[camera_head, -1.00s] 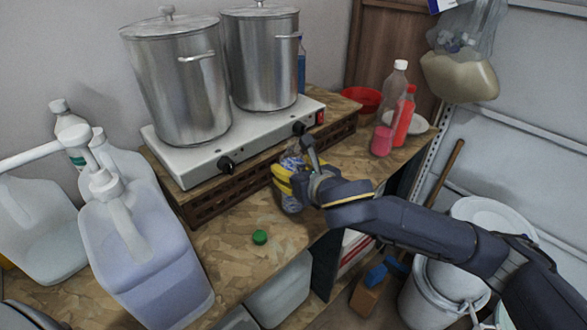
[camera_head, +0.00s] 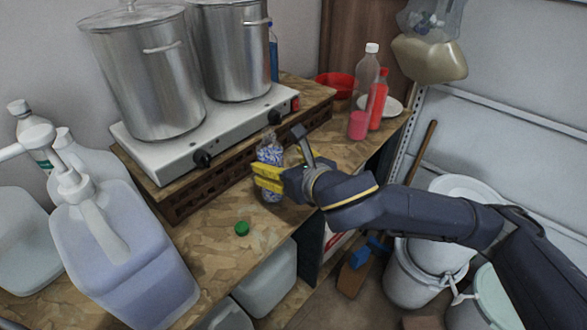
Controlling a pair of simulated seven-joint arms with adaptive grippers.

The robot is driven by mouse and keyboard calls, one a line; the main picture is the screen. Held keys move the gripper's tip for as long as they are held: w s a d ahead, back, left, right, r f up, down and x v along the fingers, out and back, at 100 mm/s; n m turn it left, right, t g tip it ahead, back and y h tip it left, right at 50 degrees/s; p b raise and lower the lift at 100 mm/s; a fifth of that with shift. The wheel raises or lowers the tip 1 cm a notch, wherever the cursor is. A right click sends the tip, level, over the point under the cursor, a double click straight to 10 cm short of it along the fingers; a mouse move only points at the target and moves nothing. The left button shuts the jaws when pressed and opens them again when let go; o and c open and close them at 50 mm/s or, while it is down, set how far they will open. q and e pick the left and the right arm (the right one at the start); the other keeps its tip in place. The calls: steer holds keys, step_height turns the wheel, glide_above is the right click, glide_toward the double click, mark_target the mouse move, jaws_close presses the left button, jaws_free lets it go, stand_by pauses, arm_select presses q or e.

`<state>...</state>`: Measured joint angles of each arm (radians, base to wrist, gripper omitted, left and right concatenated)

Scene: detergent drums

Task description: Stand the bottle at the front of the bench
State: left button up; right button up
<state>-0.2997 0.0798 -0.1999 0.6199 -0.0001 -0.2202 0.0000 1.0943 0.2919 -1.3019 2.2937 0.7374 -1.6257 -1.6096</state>
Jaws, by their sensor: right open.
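A clear bottle with blue-and-white speckled contents (camera_head: 270,154) stands upright on the wooden bench (camera_head: 215,262), in front of the hotplate. My right gripper (camera_head: 268,177) reaches in from the right at the bottle's middle. Its yellow finger pads lie across the bottle, and the jaws are open. The fingers hide the middle of the bottle, so I cannot tell whether they touch it. A green cap (camera_head: 242,228) lies on the bench nearer the front edge. My left gripper is not in view.
Two steel pots (camera_head: 150,75) stand on a white hotplate (camera_head: 225,125) behind. A large pump jug (camera_head: 125,250) stands at left. A clear bottle (camera_head: 368,75) and a red bottle (camera_head: 378,103) stand at the far right end. The bench around the green cap is clear.

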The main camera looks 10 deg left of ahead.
steer(key=v, duration=0.6)
